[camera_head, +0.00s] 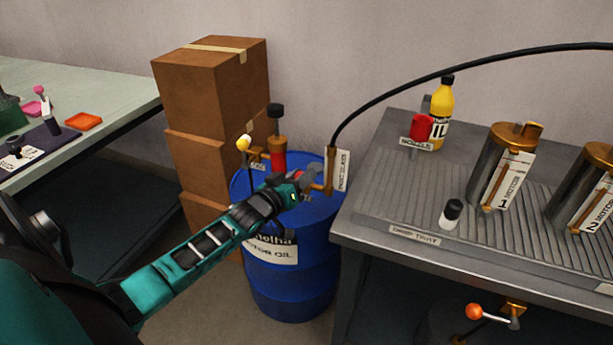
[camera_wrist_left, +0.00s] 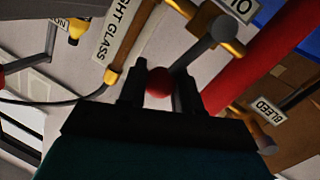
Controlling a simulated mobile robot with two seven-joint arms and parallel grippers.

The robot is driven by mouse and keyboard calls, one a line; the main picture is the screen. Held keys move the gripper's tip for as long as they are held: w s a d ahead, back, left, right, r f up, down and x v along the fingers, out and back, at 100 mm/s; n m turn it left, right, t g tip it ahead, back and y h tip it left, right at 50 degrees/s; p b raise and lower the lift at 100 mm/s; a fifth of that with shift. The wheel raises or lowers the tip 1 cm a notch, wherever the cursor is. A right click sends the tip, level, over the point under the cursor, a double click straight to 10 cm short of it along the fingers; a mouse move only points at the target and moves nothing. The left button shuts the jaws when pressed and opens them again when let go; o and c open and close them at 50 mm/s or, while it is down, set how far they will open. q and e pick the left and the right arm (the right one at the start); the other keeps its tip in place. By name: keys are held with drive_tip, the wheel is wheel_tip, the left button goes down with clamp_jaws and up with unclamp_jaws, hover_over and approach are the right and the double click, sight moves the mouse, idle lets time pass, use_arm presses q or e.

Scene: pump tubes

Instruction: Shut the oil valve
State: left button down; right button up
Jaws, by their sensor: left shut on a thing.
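My left gripper (camera_head: 309,183) reaches over the blue oil drum (camera_head: 292,287), at the brass fittings on its top. In the left wrist view my gripper (camera_wrist_left: 159,88) is shut on a red ball knob (camera_wrist_left: 159,82) between its fingers. A grey lever rod (camera_wrist_left: 191,56) runs from the knob toward a brass fitting with a partly cut-off label (camera_wrist_left: 237,10), which seems to read OIL upside down. In the head view the knob is mostly hidden by the gripper. My right gripper is not in view.
A yellow-knobbed lever (camera_head: 244,143) and a red pump tube (camera_head: 278,158) stand close left of the gripper. The sight glass (camera_head: 338,170) with the black hose is close right. Boxes (camera_head: 205,95) stand behind left; the drip tray table (camera_head: 385,235) is right.

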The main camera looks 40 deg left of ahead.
use_arm(q)
drive_tip(key=shift+s+a+n, duration=0.15)
drive_tip(key=shift+a+n, duration=0.3)
drive_tip(key=shift+n, duration=0.35)
drive_tip(key=shift+a+t, duration=0.1)
drive_tip(key=shift+t, duration=0.2)
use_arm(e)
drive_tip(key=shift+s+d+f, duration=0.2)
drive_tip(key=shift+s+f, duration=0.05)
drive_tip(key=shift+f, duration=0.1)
use_arm(q)
drive_tip(key=shift+n, duration=0.3)
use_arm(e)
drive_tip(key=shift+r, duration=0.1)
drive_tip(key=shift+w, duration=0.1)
use_arm(q)
drive_tip(key=c, duration=1)
unclamp_jaws()
drive_tip(key=shift+a, duration=0.1)
drive_tip(key=shift+c, duration=0.2)
drive_tip(key=shift+o, duration=1.2)
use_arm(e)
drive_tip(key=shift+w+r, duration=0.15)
use_arm(q)
drive_tip(key=shift+s, duration=0.1)
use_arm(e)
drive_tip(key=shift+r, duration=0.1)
